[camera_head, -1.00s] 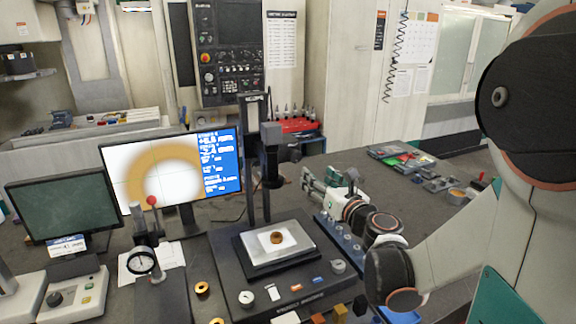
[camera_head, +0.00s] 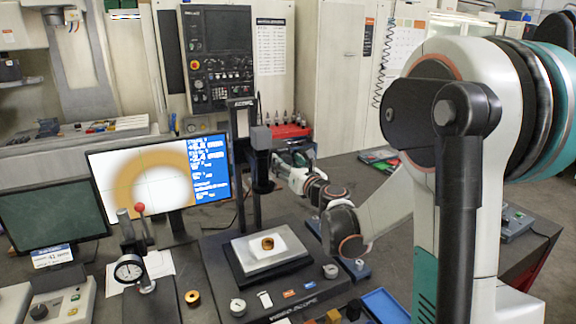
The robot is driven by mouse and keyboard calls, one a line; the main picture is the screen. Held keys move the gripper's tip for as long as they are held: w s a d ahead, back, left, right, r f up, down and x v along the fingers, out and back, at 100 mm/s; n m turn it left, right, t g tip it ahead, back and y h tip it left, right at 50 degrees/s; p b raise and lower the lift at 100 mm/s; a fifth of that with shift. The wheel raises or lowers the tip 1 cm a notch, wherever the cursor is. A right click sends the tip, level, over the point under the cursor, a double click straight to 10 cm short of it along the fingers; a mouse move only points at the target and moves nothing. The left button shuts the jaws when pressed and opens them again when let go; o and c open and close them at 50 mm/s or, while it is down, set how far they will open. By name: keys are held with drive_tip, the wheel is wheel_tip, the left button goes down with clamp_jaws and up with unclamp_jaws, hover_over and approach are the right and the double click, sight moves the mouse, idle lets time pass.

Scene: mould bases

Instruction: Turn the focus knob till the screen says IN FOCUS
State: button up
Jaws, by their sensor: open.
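The monitor (camera_head: 118,203) shows a thick orange ring on white, with a blue text panel at its right. The text is too small to read, and I cannot make out IN FOCUS. The video scope's dark column (camera_head: 243,185) carries a scope head (camera_head: 261,160) above a pale stage plate (camera_head: 282,256), where a small brass ring (camera_head: 267,243) lies. My gripper (camera_head: 280,160) is open, just right of the scope head. I cannot tell whether it touches anything. The focus knob is not clearly made out; it may be hidden by the gripper or the scope head.
A dial gauge stand (camera_head: 130,268) with a red ball top stands left of the scope base. Small round knobs (camera_head: 238,307) sit on the base's front. A blue tray (camera_head: 386,306) is at the front right.

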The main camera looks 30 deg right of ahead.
drive_tip(key=c, duration=1.1)
drive_tip(key=shift+o, duration=0.2)
